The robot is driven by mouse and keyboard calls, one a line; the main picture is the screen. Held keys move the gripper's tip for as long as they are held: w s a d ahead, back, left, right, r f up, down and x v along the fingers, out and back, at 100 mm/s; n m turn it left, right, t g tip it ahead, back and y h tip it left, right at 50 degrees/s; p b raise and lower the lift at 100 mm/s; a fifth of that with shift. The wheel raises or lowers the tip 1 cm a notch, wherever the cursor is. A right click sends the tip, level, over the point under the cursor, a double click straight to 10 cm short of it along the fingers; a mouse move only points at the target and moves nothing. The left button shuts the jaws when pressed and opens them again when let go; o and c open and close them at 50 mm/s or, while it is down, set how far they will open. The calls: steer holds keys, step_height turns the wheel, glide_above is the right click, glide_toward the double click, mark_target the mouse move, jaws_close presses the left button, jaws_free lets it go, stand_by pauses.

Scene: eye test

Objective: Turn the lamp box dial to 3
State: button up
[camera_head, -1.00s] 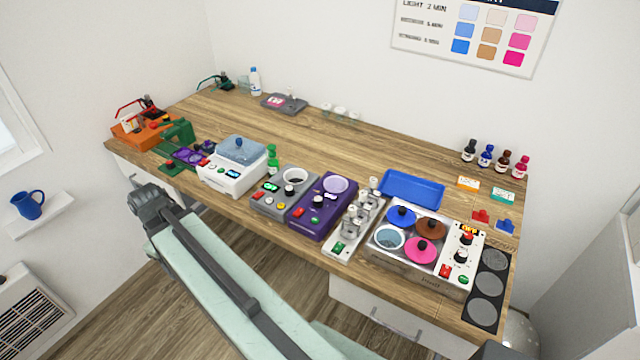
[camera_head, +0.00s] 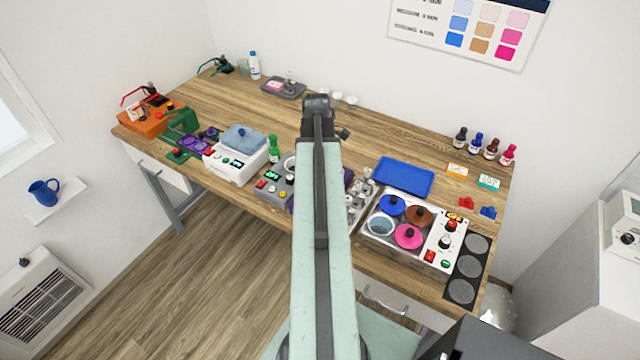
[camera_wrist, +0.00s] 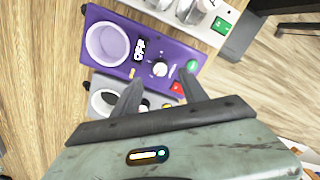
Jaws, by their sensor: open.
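A purple box (camera_wrist: 120,27) with a round pale disc, which I take for the lamp box, fills the upper middle of the wrist view. Its display (camera_wrist: 140,49) reads OFF. Its white dial (camera_wrist: 160,69) has a dark mark; the scale is too small to read. A green button (camera_wrist: 193,66) and a red one (camera_wrist: 177,87) sit beside the dial. My gripper (camera_wrist: 160,80) is open and empty, its fingertips on either side of the dial in the picture; the height gap is unclear. In the head view my arm hides most of the purple box (camera_head: 348,178) and the gripper.
A grey box (camera_wrist: 96,79) with a round well lies beside the purple box, partly under my gripper. A white unit with a green switch (camera_wrist: 222,25) is on the other side. In the head view a blue tray (camera_head: 405,176) and a bath with coloured lids stand to the right.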

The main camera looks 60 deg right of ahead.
step_height(320, 180, down, 6)
steer(key=b, duration=0.5)
steer(key=shift+a+f, duration=0.1)
steer(key=shift+f, duration=0.15)
steer(key=shift+r, duration=0.1)
